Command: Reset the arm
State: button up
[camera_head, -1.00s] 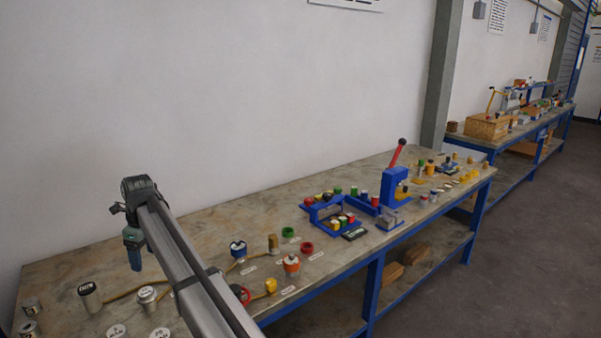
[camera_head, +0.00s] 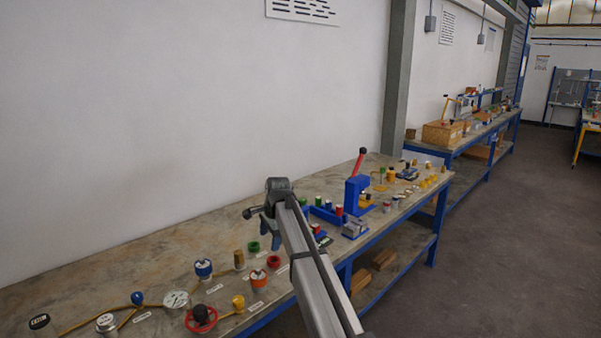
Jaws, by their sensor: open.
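My gripper (camera_head: 269,236) hangs at the far end of my grey arm, above the workbench (camera_head: 120,268). Its bluish fingers point down, and it is open. I see nothing between the fingers. The arm reaches in from the bottom right of the picture. The gripper and arm hide part of the bench and part of a blue rack with coloured caps behind them.
Flanged vessels with a blue top (camera_head: 203,268) and an orange top (camera_head: 258,279), a dial gauge (camera_head: 176,299) and a red handwheel (camera_head: 201,318) stand left of my arm. A blue press (camera_head: 357,196) with a red lever stands beyond.

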jog(key=w+d+f+n, duration=0.1)
jog(key=d+f, duration=0.1)
jog(key=d, duration=0.7)
jog(key=w+d+f+n, duration=0.1)
jog(key=d+f+n, duration=0.15)
jog(key=d, duration=0.75)
jog(key=s+d+f+n+g+h, duration=0.1)
jog(key=s+d+f, duration=0.1)
jog(key=s+f, duration=0.5)
jog(key=s+d+f, duration=0.2)
jog(key=d+f, duration=0.1)
jog(key=f, duration=0.8)
jog(key=s+d+f+n+g, duration=0.2)
jog(key=s+f+n+g, duration=0.15)
jog(key=s+f, duration=2.15)
jog(key=s+f+n+g, duration=0.1)
jog(key=s+f+g, duration=0.1)
jog(key=s, duration=1.3)
jog(key=s+d+f+n+g+h, duration=0.1)
jog(key=s+f, duration=0.3)
jog(key=s, duration=1.2)
jog(key=shift+s+d+f+n+g, duration=0.2)
jog(key=shift+f+n+g, duration=0.2)
jog(key=shift+g, duration=0.35)
jog(key=shift+o, duration=1)
jog(key=shift+s, duration=0.6)
